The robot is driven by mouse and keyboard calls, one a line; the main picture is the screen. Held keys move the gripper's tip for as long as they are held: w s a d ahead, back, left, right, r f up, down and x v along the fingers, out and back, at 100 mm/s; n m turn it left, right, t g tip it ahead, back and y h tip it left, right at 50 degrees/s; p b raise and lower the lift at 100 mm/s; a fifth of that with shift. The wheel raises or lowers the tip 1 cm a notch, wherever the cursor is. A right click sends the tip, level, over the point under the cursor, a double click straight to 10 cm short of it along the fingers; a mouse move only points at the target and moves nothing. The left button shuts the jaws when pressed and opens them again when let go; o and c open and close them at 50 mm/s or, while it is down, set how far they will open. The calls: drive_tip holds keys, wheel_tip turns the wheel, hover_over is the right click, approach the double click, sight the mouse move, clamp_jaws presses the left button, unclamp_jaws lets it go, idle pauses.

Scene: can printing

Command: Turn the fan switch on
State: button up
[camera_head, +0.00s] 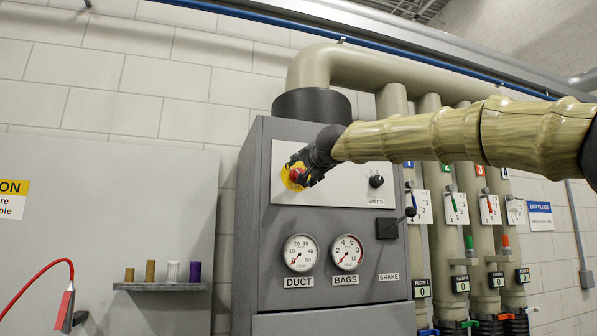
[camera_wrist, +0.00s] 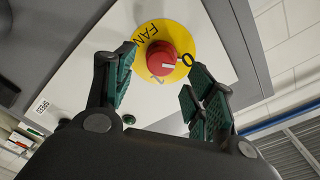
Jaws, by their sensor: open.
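The fan switch is a red knob (camera_wrist: 163,57) on a round yellow plate (camera_wrist: 176,30) marked FAN, 0 and 1. The knob's white line appears to face the 0. The switch is on the white panel at the upper left of the grey control cabinet; the red knob (camera_head: 296,173) is partly hidden by my gripper in the head view. My gripper (camera_wrist: 160,85) is open and empty, with one green-padded finger on each side of the knob in the wrist view. It is close in front of the switch; I cannot tell whether the fingers touch it.
The cabinet (camera_head: 262,225) also carries a speed knob (camera_head: 376,181), a shake lever (camera_head: 390,227) and two gauges. Beige pipes with tags stand to the right. A small shelf (camera_head: 160,286) with several cylinders is at the left.

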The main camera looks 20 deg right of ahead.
drive_tip(key=shift+w+p, duration=0.4)
drive_tip(key=shift+w, duration=1.75)
drive_tip(key=shift+c, duration=0.5)
